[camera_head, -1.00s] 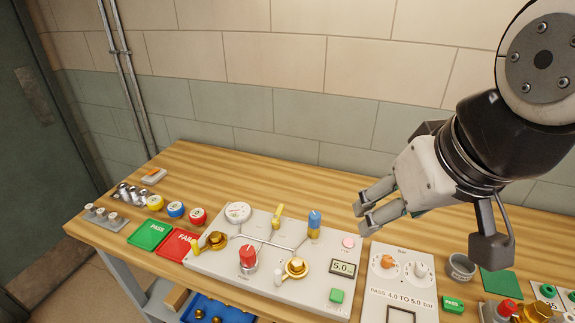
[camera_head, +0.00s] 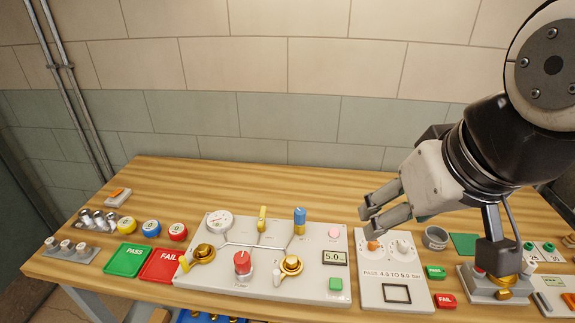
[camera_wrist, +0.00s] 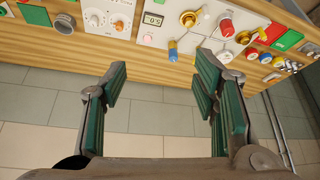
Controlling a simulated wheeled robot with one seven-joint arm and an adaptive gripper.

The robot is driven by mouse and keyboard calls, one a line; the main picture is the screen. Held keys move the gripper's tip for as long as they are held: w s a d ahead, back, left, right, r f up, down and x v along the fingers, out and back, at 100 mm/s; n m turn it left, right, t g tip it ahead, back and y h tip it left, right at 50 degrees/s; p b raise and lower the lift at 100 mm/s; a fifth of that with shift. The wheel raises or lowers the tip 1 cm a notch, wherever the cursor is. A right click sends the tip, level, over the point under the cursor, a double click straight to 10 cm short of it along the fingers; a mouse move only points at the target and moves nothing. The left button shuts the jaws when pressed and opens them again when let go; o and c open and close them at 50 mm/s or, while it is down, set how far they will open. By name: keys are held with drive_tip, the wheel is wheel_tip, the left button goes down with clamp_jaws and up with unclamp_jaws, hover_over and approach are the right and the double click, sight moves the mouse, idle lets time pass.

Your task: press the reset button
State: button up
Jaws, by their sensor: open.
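The grey test panel (camera_head: 212,273) lies on the wooden bench. I cannot read a reset label on either. My gripper (camera_head: 368,213) is open and empty above the bench, to the right of the pink button and behind the small selector panel, touching nothing visible. In the wrist view my open fingers (camera_wrist: 160,85) point towards the bench edge and the pink button (camera_wrist: 147,38) shows beyond them, beside the display.
The panel carries a gauge (camera_head: 218,222), a red knob (camera_head: 242,262), brass valves (camera_head: 291,264), a blue-handled valve (camera_head: 299,221) and a display (camera_head: 334,257). A selector panel (camera_head: 370,290) and grey cup (camera_head: 435,238) stand right. PASS (camera_head: 124,260) and FAIL (camera_head: 163,266) trays are left.

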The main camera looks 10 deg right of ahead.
clamp_jaws()
idle(1.2)
